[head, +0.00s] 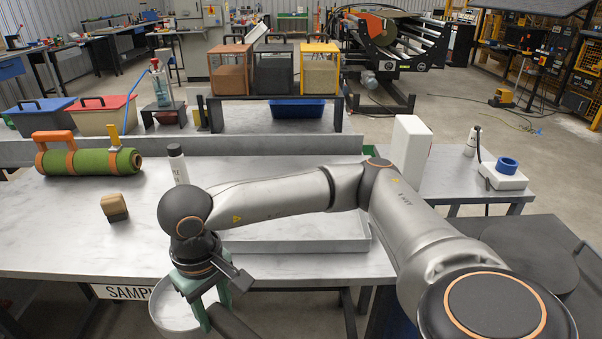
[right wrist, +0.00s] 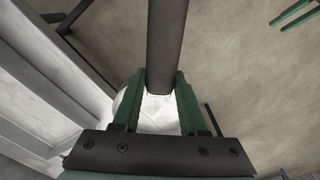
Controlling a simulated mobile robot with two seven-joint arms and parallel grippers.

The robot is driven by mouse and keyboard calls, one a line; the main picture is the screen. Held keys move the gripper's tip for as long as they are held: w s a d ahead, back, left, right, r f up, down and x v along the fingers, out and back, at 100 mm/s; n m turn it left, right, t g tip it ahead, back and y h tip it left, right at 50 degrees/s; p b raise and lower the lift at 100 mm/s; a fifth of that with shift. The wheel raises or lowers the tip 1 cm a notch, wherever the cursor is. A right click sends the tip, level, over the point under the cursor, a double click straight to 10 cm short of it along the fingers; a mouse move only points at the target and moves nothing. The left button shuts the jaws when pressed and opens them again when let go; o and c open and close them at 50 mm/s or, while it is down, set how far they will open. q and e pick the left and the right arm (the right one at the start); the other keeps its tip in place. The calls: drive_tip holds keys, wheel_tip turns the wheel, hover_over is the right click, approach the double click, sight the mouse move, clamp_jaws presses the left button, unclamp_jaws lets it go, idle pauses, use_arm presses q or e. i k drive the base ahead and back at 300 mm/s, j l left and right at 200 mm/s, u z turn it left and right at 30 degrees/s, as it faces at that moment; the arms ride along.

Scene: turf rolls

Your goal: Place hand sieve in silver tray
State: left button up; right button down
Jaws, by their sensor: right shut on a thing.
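The hand sieve shows its pale round bowl (head: 172,312) below the front edge of the table in the head view, with its dark handle (head: 236,325) running down to the right. My right gripper (head: 207,308) is shut on the handle near the bowl. In the right wrist view, the green fingers (right wrist: 151,98) close around the dark handle (right wrist: 167,42), and part of the white bowl (right wrist: 158,116) shows beneath them. The silver tray (head: 300,244) lies on the table, beyond and right of my gripper, partly hidden by my right arm. My left gripper is not seen in the head view.
A brown-topped block (head: 115,208), a green turf roll (head: 90,162) and a white bottle with a dark cap (head: 178,166) stand on the table (head: 60,235). A white box (head: 410,150) stands behind my arm. Unclear green bars (right wrist: 295,14) show in the wrist view.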

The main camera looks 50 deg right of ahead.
sight(295, 221)
drive_tip(key=k+z, duration=0.15)
drive_tip(key=z, duration=0.85)
